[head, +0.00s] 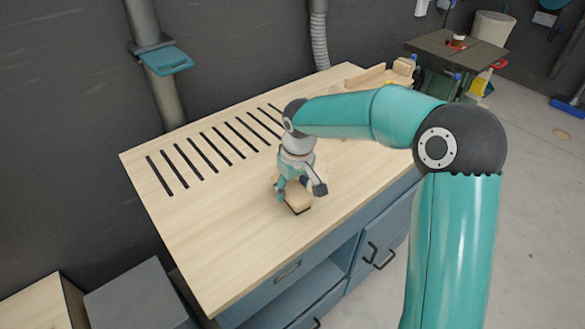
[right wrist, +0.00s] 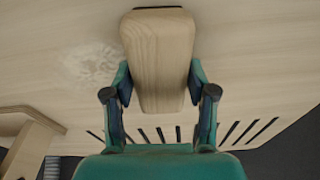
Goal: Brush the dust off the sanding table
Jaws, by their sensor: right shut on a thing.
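The sanding table (head: 215,235) has a pale wooden top with a row of dark slots (head: 215,145) along its back part. My right gripper (head: 294,188) is low over the front middle of the top, shut on a wooden brush (head: 297,201). In the right wrist view the brush (right wrist: 158,60) sits between the two fingers, with a dark strip at its far end. I cannot tell whether it touches the top. A pale dust patch (right wrist: 92,65) lies on the top to the left of the brush in that view. My left gripper is not in view.
A wooden fence (head: 372,77) stands at the table's far right end. A duct with a teal gate (head: 167,60) and a ribbed hose (head: 319,40) run behind the table. A grey box (head: 140,297) stands at the left front. The left part of the top is clear.

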